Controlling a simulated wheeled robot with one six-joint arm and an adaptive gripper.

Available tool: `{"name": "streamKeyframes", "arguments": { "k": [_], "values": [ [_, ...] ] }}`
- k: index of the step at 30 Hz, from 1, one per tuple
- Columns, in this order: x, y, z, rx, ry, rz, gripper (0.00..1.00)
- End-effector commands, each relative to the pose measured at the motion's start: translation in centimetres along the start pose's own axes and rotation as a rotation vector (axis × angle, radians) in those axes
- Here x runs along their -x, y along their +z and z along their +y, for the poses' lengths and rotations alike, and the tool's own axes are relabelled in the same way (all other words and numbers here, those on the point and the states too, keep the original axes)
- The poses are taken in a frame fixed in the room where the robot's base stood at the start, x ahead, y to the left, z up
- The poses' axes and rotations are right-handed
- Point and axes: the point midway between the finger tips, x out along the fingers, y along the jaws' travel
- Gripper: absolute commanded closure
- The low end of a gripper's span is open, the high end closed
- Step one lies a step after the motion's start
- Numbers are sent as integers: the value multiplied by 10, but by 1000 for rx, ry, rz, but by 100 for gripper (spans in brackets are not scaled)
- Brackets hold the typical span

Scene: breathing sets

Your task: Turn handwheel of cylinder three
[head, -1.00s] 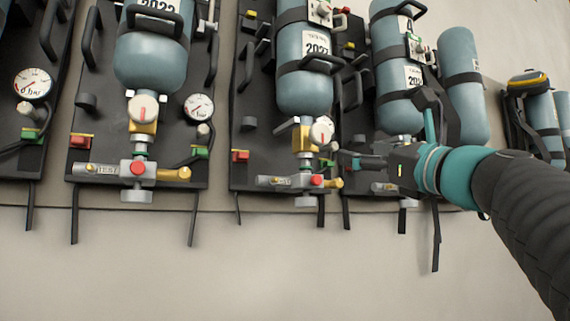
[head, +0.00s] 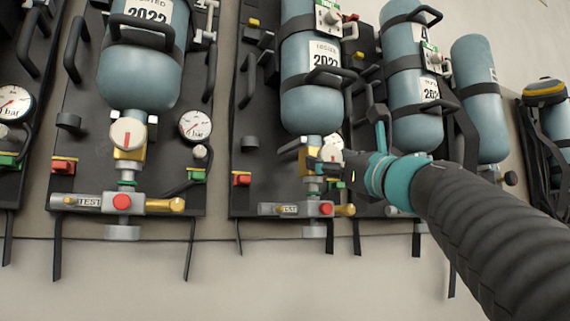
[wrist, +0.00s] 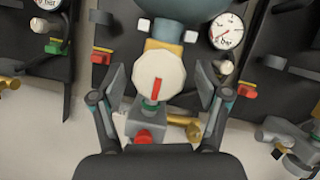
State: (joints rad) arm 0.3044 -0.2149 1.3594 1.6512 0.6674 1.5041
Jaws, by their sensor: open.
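The handwheel (head: 333,142) under the middle blue cylinder (head: 309,108) is a pale round knob. In the head view, my gripper (head: 318,160) reaches it from the right and partly covers it. In the wrist view, the handwheel (wrist: 160,80) faces me with a red mark, slightly tilted from upright. My open fingers stand on either side of it, with visible gaps left and right, holding nothing. The yellow valve neck (wrist: 163,46) is above the knob. The red button (wrist: 144,136) is below it.
A pressure gauge (wrist: 226,31) sits right of the handwheel. A brass outlet (wrist: 188,126) sticks out below right. A neighbouring cylinder (head: 138,75) with its own knob (head: 128,132) hangs left, others right. The wall below the panels is bare.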

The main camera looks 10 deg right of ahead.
Motion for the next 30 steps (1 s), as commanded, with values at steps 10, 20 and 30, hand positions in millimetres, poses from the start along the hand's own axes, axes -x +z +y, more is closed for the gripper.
{"name": "streamKeyframes", "arguments": {
  "k": [10, 20, 30],
  "values": [
    [-3, 1, 1, 1, -1, 0, 25],
    [-3, 1, 1, 0, -1, 1, 85],
    [-3, 0, 0, 48, 17, 1, 85]
  ]
}}
